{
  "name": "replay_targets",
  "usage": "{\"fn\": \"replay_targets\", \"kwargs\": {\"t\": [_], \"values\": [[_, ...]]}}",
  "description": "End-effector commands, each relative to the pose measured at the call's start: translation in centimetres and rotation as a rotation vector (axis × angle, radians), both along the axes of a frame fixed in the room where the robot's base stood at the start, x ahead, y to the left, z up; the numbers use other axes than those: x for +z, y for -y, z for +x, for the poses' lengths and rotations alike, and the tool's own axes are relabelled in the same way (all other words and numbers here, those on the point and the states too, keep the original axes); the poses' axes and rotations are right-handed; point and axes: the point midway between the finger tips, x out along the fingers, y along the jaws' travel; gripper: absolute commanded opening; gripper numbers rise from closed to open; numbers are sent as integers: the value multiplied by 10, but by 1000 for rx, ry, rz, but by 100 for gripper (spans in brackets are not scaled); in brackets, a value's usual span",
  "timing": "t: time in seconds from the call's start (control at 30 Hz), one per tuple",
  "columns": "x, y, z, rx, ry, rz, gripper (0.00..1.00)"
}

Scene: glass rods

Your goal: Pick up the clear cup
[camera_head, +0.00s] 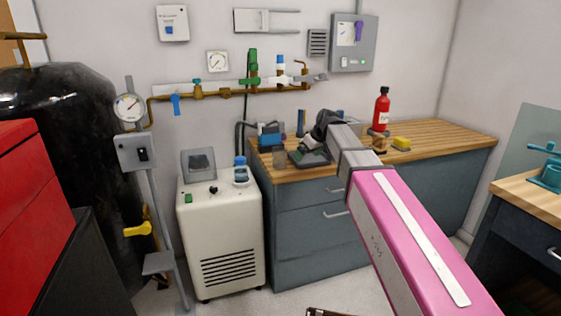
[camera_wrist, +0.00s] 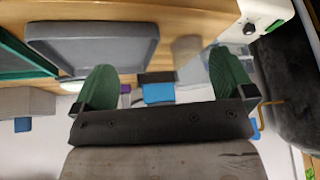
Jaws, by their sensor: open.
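The clear cup (camera_head: 279,158) stands upright near the left end of the wooden counter. It looks greyish and see-through. In the wrist view a pale translucent shape (camera_wrist: 188,54), which looks like the cup, lies near the right-hand fingertip. My gripper (camera_head: 307,150) is over the counter just right of the cup in the head view, apart from it. In the wrist view its two green fingers (camera_wrist: 165,80) are spread wide, with nothing held between them. The exact height of the fingers against the cup is hard to tell.
A grey shallow tray (camera_wrist: 95,48) is close to the fingers. A blue and dark device (camera_head: 270,135) stands behind the cup. A red bottle (camera_head: 381,110) and a yellow block (camera_head: 402,143) are farther right on the counter (camera_head: 450,135). A white cabinet unit (camera_head: 220,235) stands left of it.

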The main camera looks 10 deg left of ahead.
Motion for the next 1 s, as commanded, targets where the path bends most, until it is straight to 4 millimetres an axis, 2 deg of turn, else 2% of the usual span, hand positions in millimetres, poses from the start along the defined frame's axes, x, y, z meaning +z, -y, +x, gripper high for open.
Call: {"fn": "replay_targets", "kwargs": {"t": [0.03, 0.1, 0.2, 0.3, 0.47, 0.7, 1.0], "values": [[21, -19, 6, 42, 23, 13, 100], [40, -36, 7, 91, 48, 26, 100], [60, -53, 7, 138, 72, 38, 100], [68, -61, 6, 162, 84, 45, 100], [60, -69, 8, 167, 86, 48, 100], [31, -86, 17, 166, 86, 46, 100], [14, -98, 23, 166, 86, 46, 100]]}}
